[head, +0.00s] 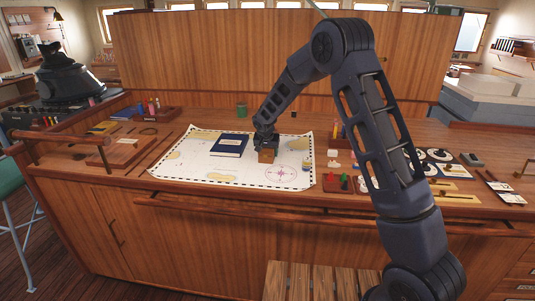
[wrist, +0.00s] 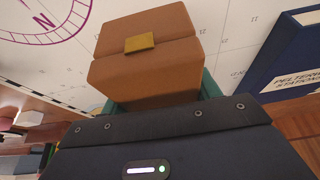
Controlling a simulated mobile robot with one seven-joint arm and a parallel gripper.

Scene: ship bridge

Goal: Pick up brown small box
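The brown small box (head: 267,156) is over the chart in the head view, directly below my gripper (head: 266,146). In the wrist view the box (wrist: 147,66) is large and close, just beyond the dark gripper body, with a brass-coloured clasp on its front edge. Teal-green parts (wrist: 210,86) show at both sides of its near end; I cannot tell if they are fingers. My fingertips are not clearly visible, so whether they are open or closed on the box is unclear. I cannot tell whether the box touches the chart.
A dark blue book (head: 229,145) lies on the white chart (head: 200,170) left of the box and shows at right in the wrist view (wrist: 294,58). A small yellow object (head: 307,165) and a red tray (head: 336,183) are to the right.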

